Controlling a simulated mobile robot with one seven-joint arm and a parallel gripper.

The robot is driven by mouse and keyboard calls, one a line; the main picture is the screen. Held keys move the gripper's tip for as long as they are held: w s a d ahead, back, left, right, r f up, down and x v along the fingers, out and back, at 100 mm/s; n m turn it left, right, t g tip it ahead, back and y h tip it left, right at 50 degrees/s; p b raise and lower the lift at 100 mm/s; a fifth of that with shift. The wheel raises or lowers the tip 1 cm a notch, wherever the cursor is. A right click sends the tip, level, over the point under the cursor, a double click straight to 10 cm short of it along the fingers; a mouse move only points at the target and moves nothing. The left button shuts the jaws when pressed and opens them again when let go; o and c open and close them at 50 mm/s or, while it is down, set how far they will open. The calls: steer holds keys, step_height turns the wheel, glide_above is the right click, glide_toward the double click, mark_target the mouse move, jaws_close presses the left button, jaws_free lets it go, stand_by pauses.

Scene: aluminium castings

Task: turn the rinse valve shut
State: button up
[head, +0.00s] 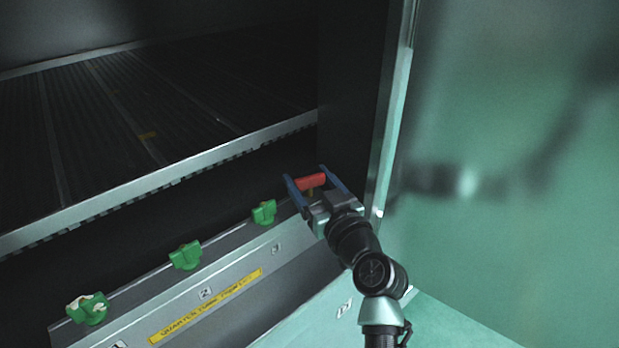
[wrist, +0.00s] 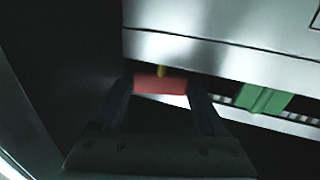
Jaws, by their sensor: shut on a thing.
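A red valve handle (head: 311,181) sits at the right end of the row of valves on the grey panel. My gripper (head: 312,184) is at this handle, its two blue fingers on either side of it, shut on it. In the wrist view the red handle (wrist: 160,84) shows between the tips of my gripper (wrist: 160,92), with a small yellow piece behind it. The frames do not label which valve is the rinse valve.
Green valve handles stand along the panel to the left: a near one (head: 264,212), a middle one (head: 185,255) and a worn one (head: 88,308). A yellow label strip (head: 207,306) is below them. A dark slatted bed (head: 120,110) lies behind. A green wall (head: 500,170) is close on the right.

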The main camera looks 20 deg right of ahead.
steer(key=shift+r+m+h+p, duration=0.1)
steer(key=shift+m+h+p, duration=0.2)
steer(key=shift+h+p, duration=0.25)
steer(key=m+h+p, duration=0.1)
steer(key=p, duration=0.2)
steer(key=shift+a+r+h, duration=0.1)
steer(key=shift+r+h, duration=0.05)
steer(key=shift+h, duration=0.2)
steer(key=m+h+p, duration=0.2)
steer(key=h+p, duration=0.1)
steer(key=p, duration=0.4)
steer(key=shift+r+g+p, duration=0.1)
steer(key=shift+g+p, duration=0.2)
steer(key=shift+p, duration=0.8)
steer(key=m+h+p, duration=0.1)
steer(key=h+p, duration=0.1)
steer(key=p, duration=0.2)
steer(key=shift+m+g+p, duration=0.3)
steer(key=shift+g, duration=0.1)
steer(key=shift+f+h+p, duration=0.4)
steer(key=shift+p, duration=0.5)
steer(key=shift+m, duration=0.3)
steer(key=o, duration=1.3)
steer(key=shift+s, duration=0.1)
